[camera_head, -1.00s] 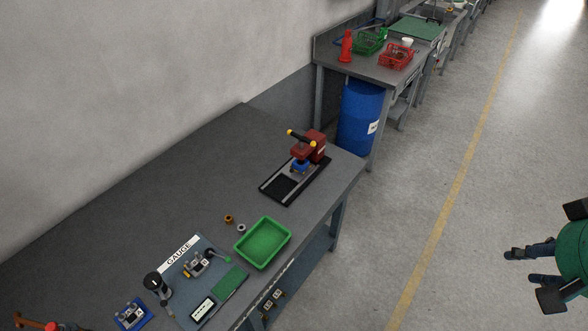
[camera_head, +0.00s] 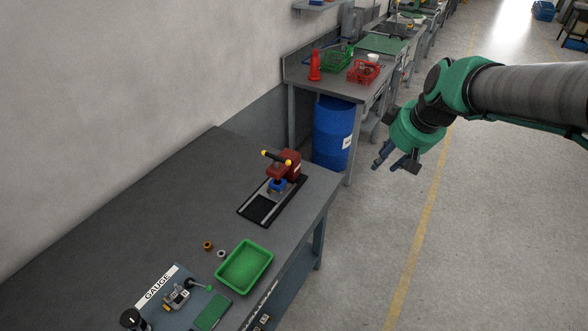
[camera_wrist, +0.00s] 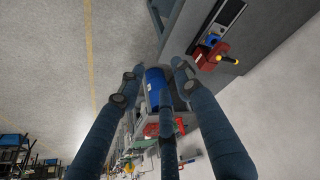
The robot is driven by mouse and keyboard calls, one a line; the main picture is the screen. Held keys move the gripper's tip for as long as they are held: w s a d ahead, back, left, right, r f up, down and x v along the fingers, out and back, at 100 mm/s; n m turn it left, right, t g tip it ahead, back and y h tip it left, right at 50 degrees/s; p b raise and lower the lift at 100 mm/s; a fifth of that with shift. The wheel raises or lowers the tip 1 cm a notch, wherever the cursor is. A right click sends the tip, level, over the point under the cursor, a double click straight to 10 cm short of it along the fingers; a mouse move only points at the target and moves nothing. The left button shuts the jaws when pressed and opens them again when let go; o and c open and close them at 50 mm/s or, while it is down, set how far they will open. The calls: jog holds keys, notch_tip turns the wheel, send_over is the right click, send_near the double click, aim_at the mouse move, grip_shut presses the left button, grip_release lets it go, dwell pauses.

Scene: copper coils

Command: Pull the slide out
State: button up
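A dark red press (camera_head: 290,166) with a black bar handle with yellow ends (camera_head: 276,158) stands on the grey bench. Its black base with pale rails (camera_head: 262,207) reaches toward the lower left. A blue block, likely on the slide (camera_head: 277,185), sits under the press head, at the far end of the rails. The press also shows upper right in the wrist view (camera_wrist: 207,57). My gripper (camera_head: 392,168) hangs over the floor, right of the bench and apart from the press. Its fingers are spread and empty; they also show in the wrist view (camera_wrist: 158,90).
A green tray (camera_head: 245,267), two small rings (camera_head: 208,245) and a gauge board (camera_head: 160,283) lie nearer on the bench (camera_head: 130,215). A blue barrel (camera_head: 332,133) stands beyond the bench end. A farther table holds red and green baskets (camera_head: 363,71). The floor aisle is clear.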

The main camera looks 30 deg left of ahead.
jog(key=w+a+f+n+g, duration=0.1)
jog(key=w+a+f+n, duration=0.1)
jog(key=a+f, duration=0.5)
jog(key=w+a+f+n, duration=0.2)
jog(key=a+f+n, duration=0.15)
jog(key=a, duration=0.85)
jog(key=n+g+y, duration=0.1)
jog(key=n, duration=0.2)
send_near(269, 190)
jog(key=w+v, duration=0.1)
jog(key=v, duration=0.4)
jog(key=shift+s+d+r+b, duration=0.15)
jog(key=shift+s+d+b, duration=0.1)
jog(key=shift+s+b, duration=0.05)
jog(key=b+x, duration=0.1)
jog(key=x, duration=1.3)
jog(key=shift+s+a+r+b, duration=0.1)
jog(key=shift+s+b, duration=0.1)
jog(key=shift+b, duration=0.1)
jog(key=shift+c, duration=0.3)
grip_shut()
